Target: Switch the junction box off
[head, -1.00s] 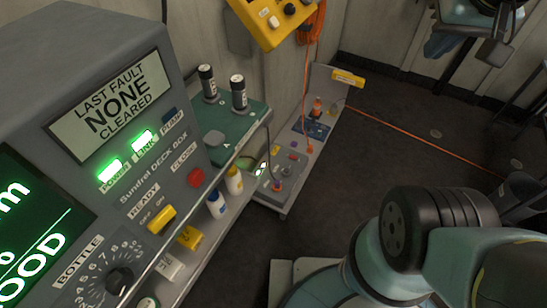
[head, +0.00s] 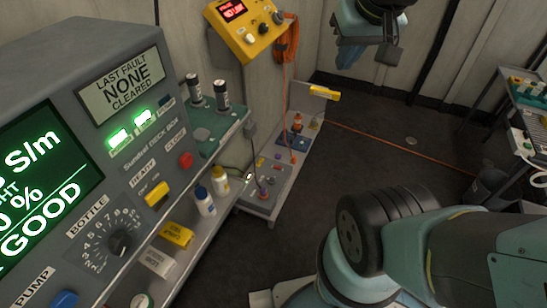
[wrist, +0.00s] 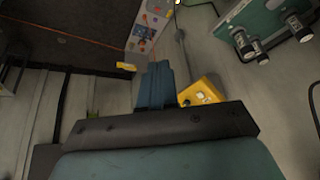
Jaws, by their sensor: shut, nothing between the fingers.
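A yellow box (head: 243,28) with a lit red display, knobs and a pale button is fixed on the wall at the top of the head view. An orange cable hangs at its right side. I see no label naming it the junction box. It also shows in the wrist view (wrist: 200,92), just right of my fingers. My gripper (head: 350,56) is at the top of the head view, right of the yellow box and apart from it. In the wrist view my gripper (wrist: 157,75) is shut and empty. The box's small markings are too small to read.
A grey deck box console (head: 95,75) with green lights, a yellow switch and a bottle dial fills the left. Shelves with bottles (head: 205,200) stand below it. A low grey bench (head: 262,203) stands by the wall. Dark floor is open at centre, crossed by an orange cable (head: 400,151).

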